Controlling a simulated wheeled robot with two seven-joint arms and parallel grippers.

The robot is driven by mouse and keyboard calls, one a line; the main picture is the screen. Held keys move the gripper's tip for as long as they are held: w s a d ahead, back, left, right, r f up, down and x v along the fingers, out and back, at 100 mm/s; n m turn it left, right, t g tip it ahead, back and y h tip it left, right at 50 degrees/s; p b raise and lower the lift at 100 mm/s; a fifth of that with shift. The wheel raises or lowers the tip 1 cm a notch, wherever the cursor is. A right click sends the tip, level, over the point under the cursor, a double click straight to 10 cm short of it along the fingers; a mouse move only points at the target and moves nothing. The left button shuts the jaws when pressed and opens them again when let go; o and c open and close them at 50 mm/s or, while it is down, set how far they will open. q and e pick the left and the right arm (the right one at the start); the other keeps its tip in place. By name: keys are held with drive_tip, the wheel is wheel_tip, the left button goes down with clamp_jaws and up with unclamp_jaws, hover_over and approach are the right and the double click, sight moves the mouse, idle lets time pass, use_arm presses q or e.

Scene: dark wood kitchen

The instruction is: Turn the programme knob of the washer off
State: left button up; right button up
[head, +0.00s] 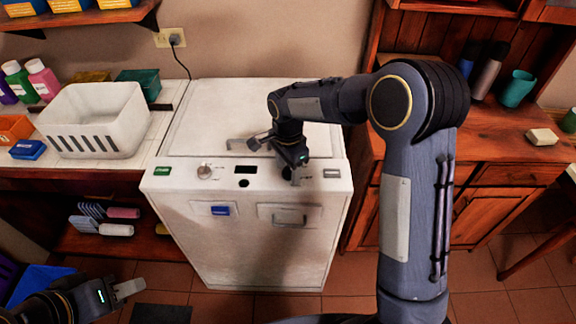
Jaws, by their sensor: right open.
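The white washer (250,235) stands in the middle of the head view, with a control panel along its top front edge. A round pale knob (205,171) with small marks around it sits on the left part of the panel. My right gripper (289,174) is open and points down at the right part of the panel. It covers what lies there, possibly another knob; I cannot tell whether it touches anything. My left gripper (128,290) is low at the left, away from the washer; its jaw state is unclear.
A small dark display (245,169) is between the pale knob and my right gripper. A lid handle (243,145) lies behind the panel. A white basket (95,120) and bottles stand on the left counter. A wooden cabinet (485,175) stands close on the right.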

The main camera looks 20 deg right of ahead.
drive_tip(key=c, duration=1)
drive_tip(key=shift+o, duration=0.2)
drive_tip(key=shift+n, duration=0.3)
drive_tip(key=n, duration=0.4)
drive_tip(key=shift+b, duration=0.3)
drive_tip(key=n, duration=0.5)
drive_tip(key=shift+n, duration=0.4)
drive_tip(key=n, duration=0.4)
drive_tip(key=shift+d+n, duration=0.1)
drive_tip(key=shift+n, duration=0.2)
drive_tip(key=n, duration=0.4)
drive_tip(key=shift+n, duration=0.4)
